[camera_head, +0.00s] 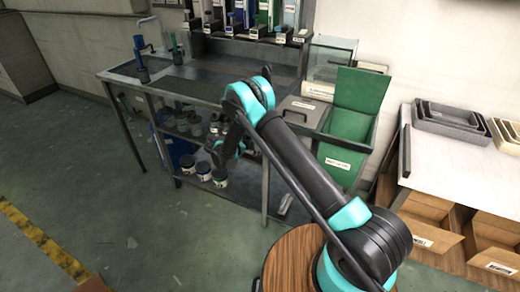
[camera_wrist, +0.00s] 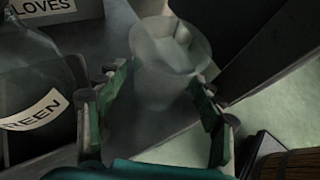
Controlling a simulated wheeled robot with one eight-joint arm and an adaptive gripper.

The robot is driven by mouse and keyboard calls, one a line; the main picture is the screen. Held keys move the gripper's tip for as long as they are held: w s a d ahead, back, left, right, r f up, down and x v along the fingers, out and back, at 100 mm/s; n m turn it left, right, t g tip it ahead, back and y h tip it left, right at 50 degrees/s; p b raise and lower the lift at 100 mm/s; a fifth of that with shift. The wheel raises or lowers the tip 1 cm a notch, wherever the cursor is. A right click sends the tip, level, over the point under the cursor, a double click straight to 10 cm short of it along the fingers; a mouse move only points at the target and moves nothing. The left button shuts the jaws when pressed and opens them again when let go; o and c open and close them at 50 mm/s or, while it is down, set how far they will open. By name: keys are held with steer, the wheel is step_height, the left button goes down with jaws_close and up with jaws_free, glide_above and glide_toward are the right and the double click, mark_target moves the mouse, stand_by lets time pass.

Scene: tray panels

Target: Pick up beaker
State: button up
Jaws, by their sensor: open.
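A translucent, frosted beaker (camera_wrist: 165,72) stands upright on a grey shelf in the wrist view, with its open rim towards the camera. Something pale shows inside its rim. My gripper (camera_wrist: 158,98) is open, with its green-padded fingers on either side of the beaker's lower part in the picture. Whether either finger touches it cannot be told. In the head view my gripper (camera_head: 226,152) is low at the shelf under the dark bench (camera_head: 215,83); I cannot pick out the beaker there.
A clear bottle (camera_wrist: 30,80) labelled "REEN" stands left of the fingers, and a box labelled "GLOVES" (camera_wrist: 50,8) lies behind it. A dark upright bar (camera_wrist: 265,50) runs close on the right.

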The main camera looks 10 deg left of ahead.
mark_target(257, 143)
steer(key=shift+w+d+f, duration=0.1)
steer(key=shift+w+f, duration=0.05)
steer(key=c, duration=1)
steer(key=shift+r, duration=1.85)
steer(key=shift+s+a+f, duration=0.1)
steer(key=shift+s+a, duration=1.7)
steer(key=shift+a, duration=0.6)
steer(key=shift+s+a+r, duration=0.1)
steer(key=shift+s+a, duration=1.65)
steer(key=shift+a, duration=0.7)
steer(key=shift+s+a+f, duration=0.1)
steer(key=shift+s+a, duration=1.7)
steer(key=shift+a, duration=0.6)
